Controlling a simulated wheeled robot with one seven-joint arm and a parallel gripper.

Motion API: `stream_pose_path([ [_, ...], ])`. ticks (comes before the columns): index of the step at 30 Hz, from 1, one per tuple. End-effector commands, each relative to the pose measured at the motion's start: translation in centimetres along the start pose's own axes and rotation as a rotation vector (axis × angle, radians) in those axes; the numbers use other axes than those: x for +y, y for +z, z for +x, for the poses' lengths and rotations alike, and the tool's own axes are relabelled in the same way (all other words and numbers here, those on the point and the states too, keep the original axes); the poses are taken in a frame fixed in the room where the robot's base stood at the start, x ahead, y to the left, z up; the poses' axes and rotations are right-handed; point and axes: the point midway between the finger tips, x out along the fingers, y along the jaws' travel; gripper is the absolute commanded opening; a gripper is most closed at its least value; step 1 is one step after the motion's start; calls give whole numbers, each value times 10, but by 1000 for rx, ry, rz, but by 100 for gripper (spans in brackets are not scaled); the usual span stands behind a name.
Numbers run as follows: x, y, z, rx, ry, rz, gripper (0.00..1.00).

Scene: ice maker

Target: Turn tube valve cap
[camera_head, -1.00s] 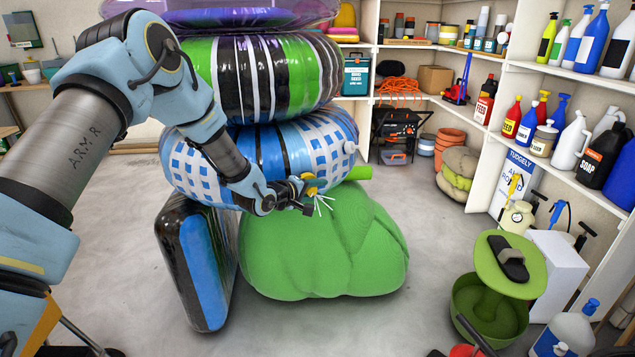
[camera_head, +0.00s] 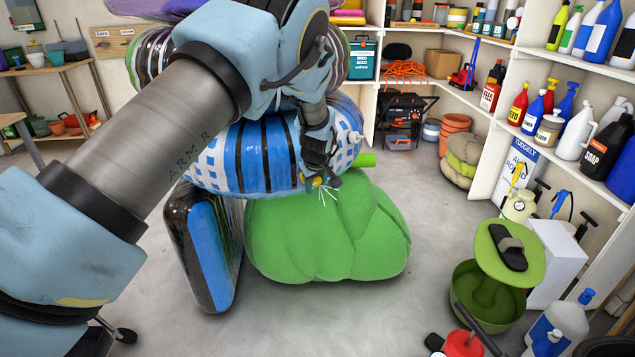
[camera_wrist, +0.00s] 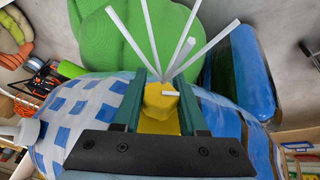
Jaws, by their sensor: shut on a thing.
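The yellow valve cap (camera_wrist: 160,101) sits between the two dark green fingers of my gripper (camera_wrist: 161,98) in the wrist view, and the fingers are shut on it. White spokes (camera_wrist: 185,52) fan out from beyond the cap. In the head view my gripper (camera_head: 318,181) is at the front of the blue-and-white checked inflatable tube (camera_head: 235,160), with the spokes just below it. The tube also fills the sides of the wrist view (camera_wrist: 88,108). The valve base under the cap is hidden.
A green bulky bag (camera_head: 330,240) lies right below my gripper. A blue-and-black inflatable (camera_head: 203,255) leans to its left. More tubes are stacked above, partly behind my arm. Shelves of bottles (camera_head: 545,120) and a green pedal bin (camera_head: 490,290) stand right. Grey floor is open between.

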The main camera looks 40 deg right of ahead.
Motion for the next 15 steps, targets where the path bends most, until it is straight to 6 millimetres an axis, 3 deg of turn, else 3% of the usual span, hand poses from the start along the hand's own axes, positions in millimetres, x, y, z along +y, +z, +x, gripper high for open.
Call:
stream_pose_path([
  [15, -10, -1, 0, 5, -419, 149, 0],
])
